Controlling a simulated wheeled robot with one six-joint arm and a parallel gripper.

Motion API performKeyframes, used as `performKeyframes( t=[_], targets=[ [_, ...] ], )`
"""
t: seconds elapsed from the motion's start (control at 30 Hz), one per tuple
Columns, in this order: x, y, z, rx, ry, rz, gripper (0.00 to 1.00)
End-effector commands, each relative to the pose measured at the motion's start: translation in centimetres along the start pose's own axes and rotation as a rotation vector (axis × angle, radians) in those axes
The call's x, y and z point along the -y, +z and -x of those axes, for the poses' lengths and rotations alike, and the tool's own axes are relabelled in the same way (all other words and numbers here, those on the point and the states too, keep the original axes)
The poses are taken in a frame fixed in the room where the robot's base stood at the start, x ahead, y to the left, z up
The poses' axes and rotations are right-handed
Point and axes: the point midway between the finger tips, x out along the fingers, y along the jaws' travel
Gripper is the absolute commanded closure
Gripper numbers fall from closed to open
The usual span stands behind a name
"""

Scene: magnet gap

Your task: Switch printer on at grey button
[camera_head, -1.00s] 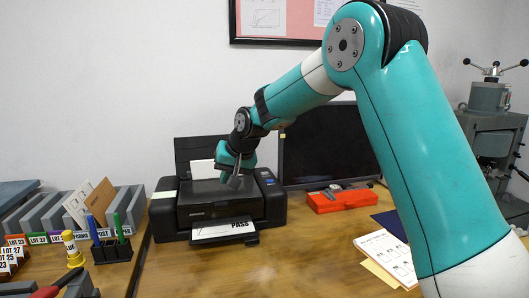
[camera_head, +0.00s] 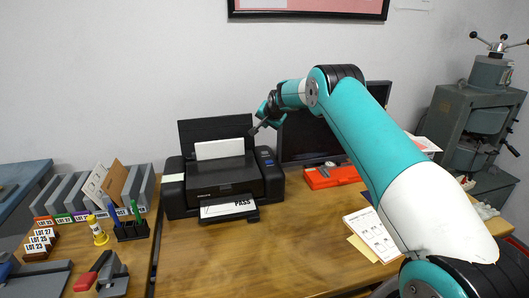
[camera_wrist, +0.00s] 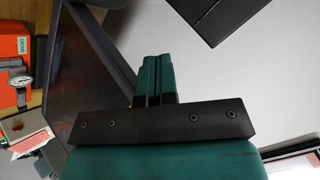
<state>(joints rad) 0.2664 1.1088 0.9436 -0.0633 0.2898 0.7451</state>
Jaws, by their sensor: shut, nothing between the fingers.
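The black printer (camera_head: 222,188) stands on the wooden desk with its rear paper support raised and a white sheet in it. A printed "PASS" sheet lies in its front tray. A control panel with a small blue area (camera_head: 265,157) is on its top right; I cannot make out the grey button. My gripper (camera_head: 254,131) is shut and empty, above and behind the panel, apart from the printer. In the wrist view its teal fingers (camera_wrist: 153,62) are together, with the pale wall behind them and a black part at the top that I cannot identify for sure.
A dark monitor (camera_head: 310,138) stands right of the printer, close behind my arm. A red case (camera_head: 331,176) with a gauge lies in front of it. A pen holder (camera_head: 133,230) and file sorters are at left. The desk before the printer is clear.

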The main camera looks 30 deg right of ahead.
Motion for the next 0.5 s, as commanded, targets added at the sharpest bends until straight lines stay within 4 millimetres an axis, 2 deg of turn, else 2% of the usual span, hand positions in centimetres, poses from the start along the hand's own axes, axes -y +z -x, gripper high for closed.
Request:
performKeyframes(
  t=[0.27,0.5],
  targets=[
    [-0.8,0.9,-1.2,0.002,0.0,0.001,1.0],
    [-2.5,2.6,-3.4,0.002,0.001,0.001,1.0]
  ],
)
